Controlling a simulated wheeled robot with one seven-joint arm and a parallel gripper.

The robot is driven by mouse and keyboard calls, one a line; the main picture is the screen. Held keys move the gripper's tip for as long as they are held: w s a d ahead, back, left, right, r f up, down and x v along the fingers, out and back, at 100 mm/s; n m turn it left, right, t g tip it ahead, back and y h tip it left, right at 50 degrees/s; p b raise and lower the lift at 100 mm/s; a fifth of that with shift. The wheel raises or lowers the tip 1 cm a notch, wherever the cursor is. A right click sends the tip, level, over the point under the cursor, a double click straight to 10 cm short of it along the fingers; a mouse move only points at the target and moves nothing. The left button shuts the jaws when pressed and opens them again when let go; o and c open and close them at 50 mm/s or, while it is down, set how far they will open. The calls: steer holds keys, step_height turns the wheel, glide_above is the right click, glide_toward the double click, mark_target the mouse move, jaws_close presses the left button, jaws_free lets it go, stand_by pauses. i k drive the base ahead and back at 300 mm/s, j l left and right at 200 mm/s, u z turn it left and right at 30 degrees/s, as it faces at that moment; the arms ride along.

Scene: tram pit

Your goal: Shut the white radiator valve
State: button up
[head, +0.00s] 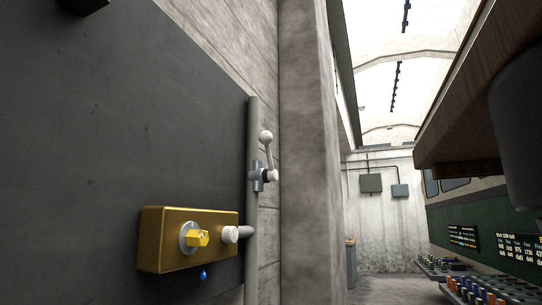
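A white round knob (230,234) sits at the right end of a yellow-brass box (165,240) on the dark panel, by a short grey pipe stub. Above and to its right, a white lever with a ball end (267,150) stands upright on a grey valve body (257,176), which is on a vertical grey pipe (252,115). A white cap shows at that valve's right side. I cannot tell for sure which of these is the white radiator valve. My gripper is not in view.
The box also carries a yellow knob (197,238) on a pale round plate, and a small blue piece (203,275) shows below it. A concrete pillar (312,150) stands just right of the pipe. A bench with colourful items (490,290) is at lower right. Floor (385,290) shows between.

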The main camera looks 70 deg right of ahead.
mark_target(265, 137)
steer(key=i+l, duration=0.1)
steer(key=l, duration=1.75)
steer(key=i+l, duration=0.15)
steer(key=l, duration=0.8)
steer(key=l+u, duration=0.15)
steer(key=u, duration=0.25)
steer(key=l+u, duration=0.15)
steer(key=u, duration=0.2)
steer(key=l+u, duration=0.15)
steer(key=u, duration=0.25)
steer(key=l+u, duration=0.15)
steer(key=u, duration=0.2)
steer(key=k+j, duration=0.05)
